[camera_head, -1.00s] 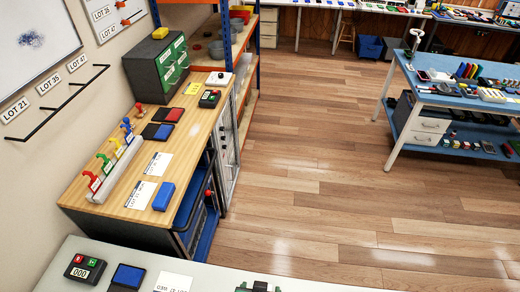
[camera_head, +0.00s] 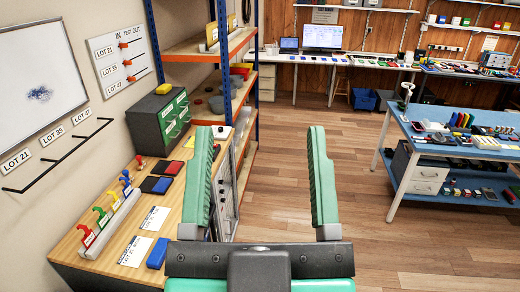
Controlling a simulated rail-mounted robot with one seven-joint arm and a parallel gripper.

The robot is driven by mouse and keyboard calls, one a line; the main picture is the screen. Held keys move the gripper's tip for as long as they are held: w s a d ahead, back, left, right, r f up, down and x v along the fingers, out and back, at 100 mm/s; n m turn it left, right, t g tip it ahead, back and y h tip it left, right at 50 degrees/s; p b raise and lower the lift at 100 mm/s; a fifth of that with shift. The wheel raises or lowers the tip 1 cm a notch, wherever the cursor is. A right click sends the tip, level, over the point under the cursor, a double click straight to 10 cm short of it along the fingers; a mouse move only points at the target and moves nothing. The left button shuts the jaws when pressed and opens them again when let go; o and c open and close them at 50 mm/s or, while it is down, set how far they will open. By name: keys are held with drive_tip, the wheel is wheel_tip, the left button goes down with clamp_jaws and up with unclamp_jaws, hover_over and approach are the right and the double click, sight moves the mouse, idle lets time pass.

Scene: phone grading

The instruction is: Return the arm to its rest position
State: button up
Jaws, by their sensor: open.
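My gripper (camera_head: 261,185) rises from the bottom middle of the head view. Its two green ribbed fingers stand wide apart and point upward, with a dark metal bar and green body below them. Nothing is between the fingers; only the wooden floor (camera_head: 285,160) shows there. The left finger overlaps the view of the wooden bench (camera_head: 98,259) and part of the shelf rack behind it. The rest of my arm is out of view.
On the bench at left are several coloured stamps (camera_head: 103,217), ink pads (camera_head: 156,185), a blue block (camera_head: 158,254) and a dark drawer cabinet (camera_head: 160,121). An orange-blue shelf rack (camera_head: 206,49) stands behind. A blue table (camera_head: 402,128) is at right. Open floor lies between.

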wheel_tip(320, 180, up, 15)
drive_tip(key=p, duration=1.5)
drive_tip(key=shift+a, duration=0.1)
